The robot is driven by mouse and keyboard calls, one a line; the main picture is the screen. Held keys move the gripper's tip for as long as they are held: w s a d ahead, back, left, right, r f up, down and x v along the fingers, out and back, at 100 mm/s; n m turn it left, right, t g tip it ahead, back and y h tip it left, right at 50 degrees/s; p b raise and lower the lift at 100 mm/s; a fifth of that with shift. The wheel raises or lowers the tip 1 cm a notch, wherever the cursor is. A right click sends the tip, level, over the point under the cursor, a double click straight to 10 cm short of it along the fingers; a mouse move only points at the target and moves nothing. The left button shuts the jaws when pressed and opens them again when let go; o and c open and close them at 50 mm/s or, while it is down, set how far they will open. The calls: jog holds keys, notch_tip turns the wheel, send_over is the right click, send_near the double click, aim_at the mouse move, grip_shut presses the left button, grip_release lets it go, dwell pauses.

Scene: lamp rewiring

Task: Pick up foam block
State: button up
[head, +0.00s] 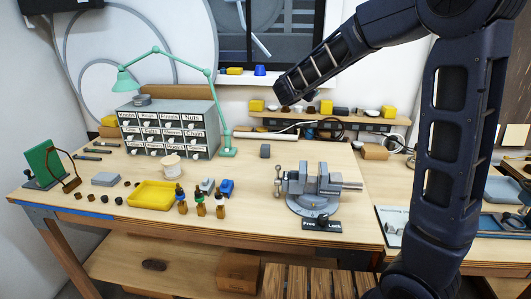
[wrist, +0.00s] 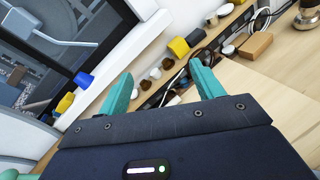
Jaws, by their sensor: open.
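A small dark grey block (head: 265,151) stands on the workbench (head: 330,225) behind the vise in the head view. A flat light grey block (head: 105,179) lies at the left of the bench. I cannot tell for sure which of these is the foam block. My gripper (wrist: 160,72) shows in the wrist view with its two teal fingers apart and nothing between them. It faces the back wall shelf and window. In the head view my arm reaches toward the back shelf, and the fingers cannot be made out. Neither grey block shows in the wrist view.
A vise (head: 316,184) stands at mid-bench. A drawer cabinet (head: 170,130), a green lamp (head: 211,95), a yellow tray (head: 153,195) and several small bottles are to its left. The back shelf (head: 330,120) holds small items. Bench space around the dark grey block is mostly clear.

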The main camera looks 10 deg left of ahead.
jog(key=a+f+n+t+y, duration=0.3)
jog(key=a+n+y, duration=0.45)
jog(key=a, duration=1.05)
jog(key=n+h, duration=0.1)
jog(key=h, duration=0.1)
send_near(265, 148)
jog(key=w, duration=0.3)
jog(key=shift+w+a+r, duration=0.15)
jog(key=shift+a+r, duration=0.1)
jog(key=shift+r, duration=0.15)
jog(key=w, duration=0.5)
jog(key=shift+w, duration=0.15)
jog(key=shift+w+f, duration=0.2)
jog(key=shift+w, duration=1.15)
jog(key=shift+w+f, duration=0.15)
jog(key=shift+w, duration=1.25)
jog(key=c, duration=1)
jog(key=shift+c, duration=0.2)
